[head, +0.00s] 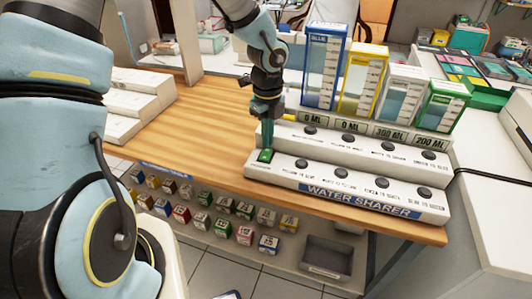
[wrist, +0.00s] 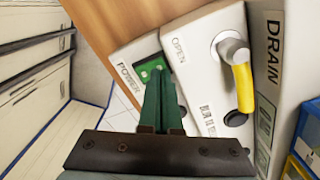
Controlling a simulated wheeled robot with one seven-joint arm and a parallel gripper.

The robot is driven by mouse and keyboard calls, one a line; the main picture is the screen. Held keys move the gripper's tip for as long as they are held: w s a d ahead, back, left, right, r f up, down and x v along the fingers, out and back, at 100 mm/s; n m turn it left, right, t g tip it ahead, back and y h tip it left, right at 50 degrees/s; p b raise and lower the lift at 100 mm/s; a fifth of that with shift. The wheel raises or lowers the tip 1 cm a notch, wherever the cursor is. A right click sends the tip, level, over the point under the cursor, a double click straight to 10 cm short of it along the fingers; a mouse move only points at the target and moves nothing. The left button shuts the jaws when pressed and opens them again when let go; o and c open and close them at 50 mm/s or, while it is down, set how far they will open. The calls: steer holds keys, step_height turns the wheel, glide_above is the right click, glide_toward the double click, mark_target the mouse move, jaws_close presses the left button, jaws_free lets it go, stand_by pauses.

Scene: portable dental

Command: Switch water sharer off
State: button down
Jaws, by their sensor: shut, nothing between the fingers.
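The water sharer (head: 358,198) is a white stepped console on the wooden table, with black round buttons and a row of level displays. Its green power switch (head: 265,156) sits at the left end of the front step; in the wrist view, part of the green switch plate (wrist: 151,70) shows beside the word POWER. My gripper (head: 266,143) is shut and empty, pointing down just above the switch. In the wrist view its green fingertips (wrist: 160,75) overlap the switch plate and hide part of it. I cannot tell whether they touch it.
Blue, yellow, white and green water tanks (head: 324,68) stand behind the console. A yellow-handled drain valve (wrist: 241,80) is close to my gripper in the wrist view. White stacked boxes (head: 138,95) are on the left. The table (head: 190,125) left of the console is clear.

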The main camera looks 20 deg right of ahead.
mark_target(267, 150)
steer(key=shift+f+b, duration=0.6)
steer(key=shift+f, duration=0.35)
stand_by(0.8)
steer(key=shift+r, duration=0.1)
step_height(267, 150, up, 7)
steer(key=p, duration=0.7)
stand_by(0.5)
steer(key=a+r+n, duration=0.3)
steer(key=a+n, duration=0.7)
steer(key=a+r+n+t+b, duration=0.1)
steer(key=a+r+n, duration=0.2)
steer(key=a+n, duration=0.7)
steer(key=a+r+n, duration=0.4)
steer(key=a+n, duration=0.6)
steer(key=n, duration=0.1)
steer(key=shift+w+a+t+b, duration=0.25)
steer(key=shift+a+t+b, duration=0.05)
steer(key=shift+a+b, duration=0.1)
